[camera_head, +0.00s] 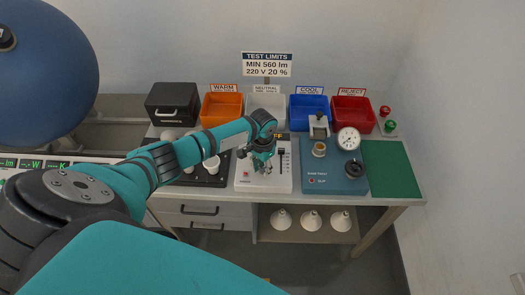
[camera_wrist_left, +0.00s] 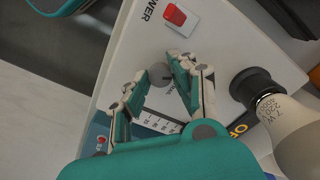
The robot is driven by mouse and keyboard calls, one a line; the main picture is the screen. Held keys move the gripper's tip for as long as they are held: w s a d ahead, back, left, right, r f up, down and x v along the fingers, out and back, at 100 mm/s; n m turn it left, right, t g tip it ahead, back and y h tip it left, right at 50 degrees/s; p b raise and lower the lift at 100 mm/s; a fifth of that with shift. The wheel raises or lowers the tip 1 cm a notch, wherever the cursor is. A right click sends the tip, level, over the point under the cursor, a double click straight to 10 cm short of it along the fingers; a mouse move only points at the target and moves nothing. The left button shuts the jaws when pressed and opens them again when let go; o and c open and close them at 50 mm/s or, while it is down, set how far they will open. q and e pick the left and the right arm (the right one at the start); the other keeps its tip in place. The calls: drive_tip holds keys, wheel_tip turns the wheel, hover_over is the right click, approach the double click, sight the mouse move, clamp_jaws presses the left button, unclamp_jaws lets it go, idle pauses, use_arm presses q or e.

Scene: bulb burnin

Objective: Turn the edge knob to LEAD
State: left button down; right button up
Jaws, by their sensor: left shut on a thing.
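My left gripper (camera_head: 263,168) reaches down over the white tester box (camera_head: 248,184) on the bench. In the left wrist view, my left gripper (camera_wrist_left: 168,82) is shut on a round grey knob (camera_wrist_left: 159,72), with one finger on each side of it. The knob sits on the white panel beside a printed scale. Part of the knob and its lettering are hidden by the fingers, so I cannot read its setting. My right gripper does not show.
In the left wrist view a red POWER switch (camera_wrist_left: 175,16) is beyond the knob, and a bulb (camera_wrist_left: 300,135) in a black socket (camera_wrist_left: 254,88) is close to the right. A blue tester (camera_head: 335,183) and green mat (camera_head: 390,168) are on the bench's right side.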

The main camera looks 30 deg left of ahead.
sight(262, 169)
use_arm(q)
drive_tip(key=c, duration=1.1)
unclamp_jaws()
wheel_tip(262, 169, up, 12)
drive_tip(key=shift+r, duration=0.1)
